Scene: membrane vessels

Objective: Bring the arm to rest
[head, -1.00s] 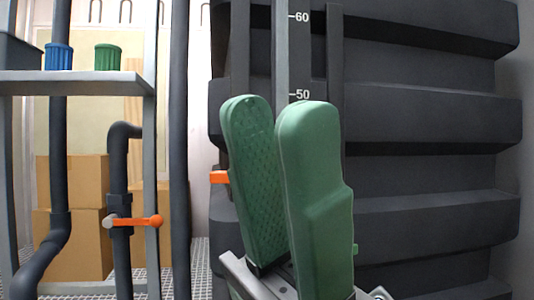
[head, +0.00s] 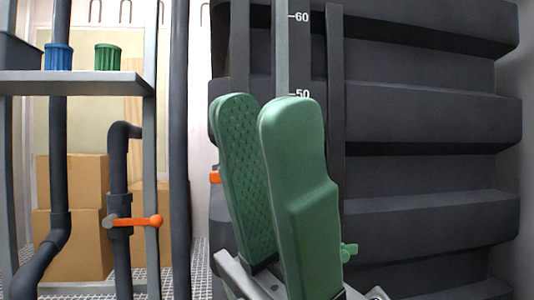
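The fingers are apart, and the textured inner pad of one shows. I see nothing held between them. The gripper is in front of the dark ribbed vessel (head: 430,120) and covers part of its level scale (head: 301,55).
An orange piece (head: 215,177) and a small green part (head: 349,251) show partly behind the gripper. At left, a grey shelf (head: 75,84) holds a blue cup (head: 58,57) and a green cup (head: 107,58). Dark pipes, an orange-handled valve (head: 134,221) and cardboard boxes (head: 75,180) stand there.

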